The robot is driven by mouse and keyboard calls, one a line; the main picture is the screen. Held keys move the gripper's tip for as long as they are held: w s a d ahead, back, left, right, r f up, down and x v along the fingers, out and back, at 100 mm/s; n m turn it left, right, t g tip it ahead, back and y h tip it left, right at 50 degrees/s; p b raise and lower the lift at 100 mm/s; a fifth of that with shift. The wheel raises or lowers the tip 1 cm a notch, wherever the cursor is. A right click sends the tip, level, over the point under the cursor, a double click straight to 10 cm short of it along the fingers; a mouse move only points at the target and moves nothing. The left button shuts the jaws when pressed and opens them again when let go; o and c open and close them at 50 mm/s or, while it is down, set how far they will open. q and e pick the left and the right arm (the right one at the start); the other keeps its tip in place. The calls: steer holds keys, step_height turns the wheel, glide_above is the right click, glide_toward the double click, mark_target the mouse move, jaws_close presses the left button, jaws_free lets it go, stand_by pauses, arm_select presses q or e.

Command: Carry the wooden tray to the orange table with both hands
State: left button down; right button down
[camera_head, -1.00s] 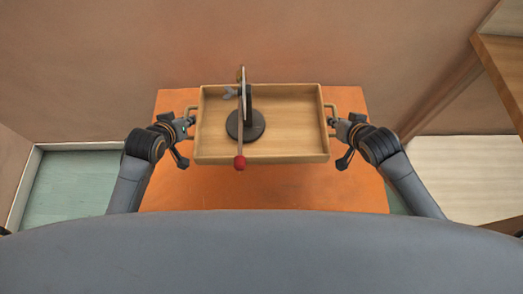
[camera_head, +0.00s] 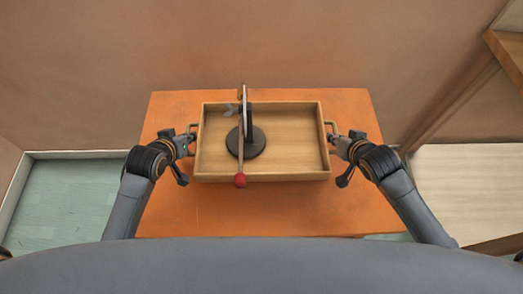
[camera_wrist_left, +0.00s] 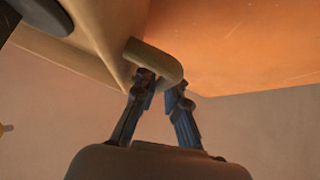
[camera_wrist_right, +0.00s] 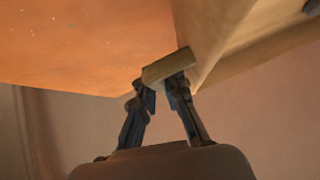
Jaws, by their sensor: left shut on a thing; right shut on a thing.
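The wooden tray (camera_head: 290,140) is a shallow, light-brown box with a handle at each end. In the head view it is over the orange table (camera_head: 265,212); whether it touches the top I cannot tell. My left gripper (camera_head: 190,141) is shut on the tray's left handle, which also shows in the left wrist view (camera_wrist_left: 155,60). My right gripper (camera_head: 334,141) is shut on the right handle, which also shows in the right wrist view (camera_wrist_right: 166,68). In the tray stands an object with a round dark base (camera_head: 255,145), an upright dark disc and a red-tipped stick (camera_head: 240,180).
A brown wall (camera_head: 240,45) stands behind the table. A wooden piece of furniture (camera_head: 508,50) is at the upper right.

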mark_target(191, 146)
arm_select(q)
steer(key=shift+w, duration=0.1)
arm_select(e)
steer(key=shift+f, duration=0.1)
